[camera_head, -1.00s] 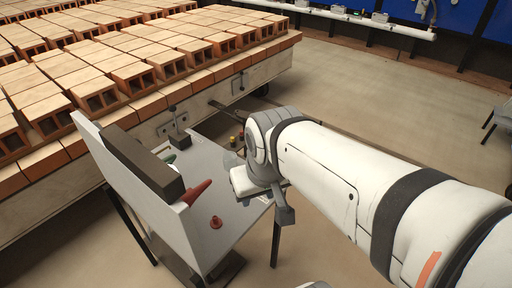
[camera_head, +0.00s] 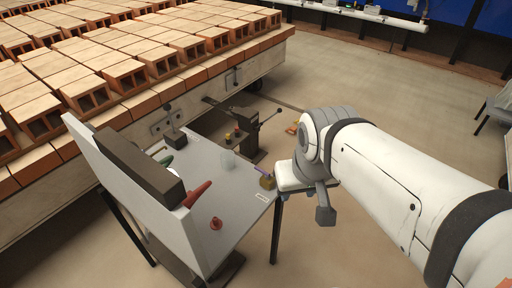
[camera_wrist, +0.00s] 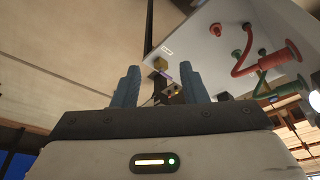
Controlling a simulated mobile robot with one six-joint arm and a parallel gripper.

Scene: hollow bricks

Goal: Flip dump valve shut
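A small brass-coloured valve body with a purple lever (camera_head: 266,180) sits at the right edge of the grey panel table (camera_head: 225,222), beside a white label too small to read. In the wrist view the brass body (camera_wrist: 160,64) and purple lever lie beyond my gripper (camera_wrist: 158,84), between its fingertips in the picture. My gripper's two blue fingers stand apart with nothing held between them. Which control is the dump valve cannot be read from labels.
The table also carries a red lever (camera_head: 197,194), a green lever (camera_head: 166,160), a red knob (camera_head: 216,223) and a dark box (camera_head: 140,165) on an upright plate. A black lever stand (camera_head: 243,132) is behind.

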